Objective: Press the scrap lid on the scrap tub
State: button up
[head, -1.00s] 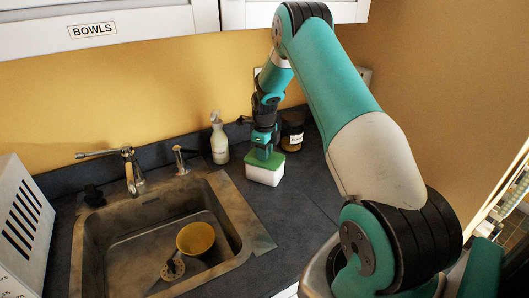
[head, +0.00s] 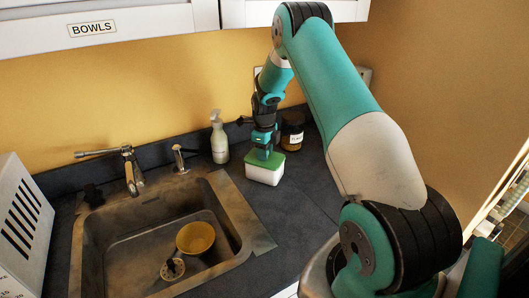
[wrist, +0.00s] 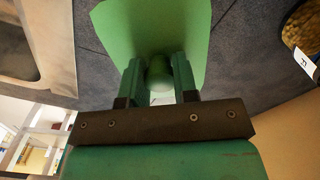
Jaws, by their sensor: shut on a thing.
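The scrap tub (head: 264,176) is a white box on the dark counter, right of the sink. The green scrap lid (head: 272,160) lies over its top; whether it is fully seated I cannot tell. In the wrist view the lid (wrist: 150,28) fills the upper middle and hides the tub. My gripper (head: 264,152) is directly above the lid, pointing down. In the wrist view my gripper (wrist: 159,80) is shut on the lid's round green knob (wrist: 159,72), one finger on each side.
A white soap bottle (head: 219,140) stands left of the tub, and a dark labelled jar (head: 292,136) stands behind it to the right. The sink (head: 120,250) holds a yellow bowl (head: 196,238) and a strainer (head: 172,269). The counter in front of the tub is clear.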

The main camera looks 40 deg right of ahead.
jog(key=shift+f, duration=0.2)
dwell(0.3)
jog(key=o, duration=1.5)
jog(key=shift+r, duration=0.1)
jog(key=shift+r+p, duration=2.15)
jog(key=shift+r, duration=1.3)
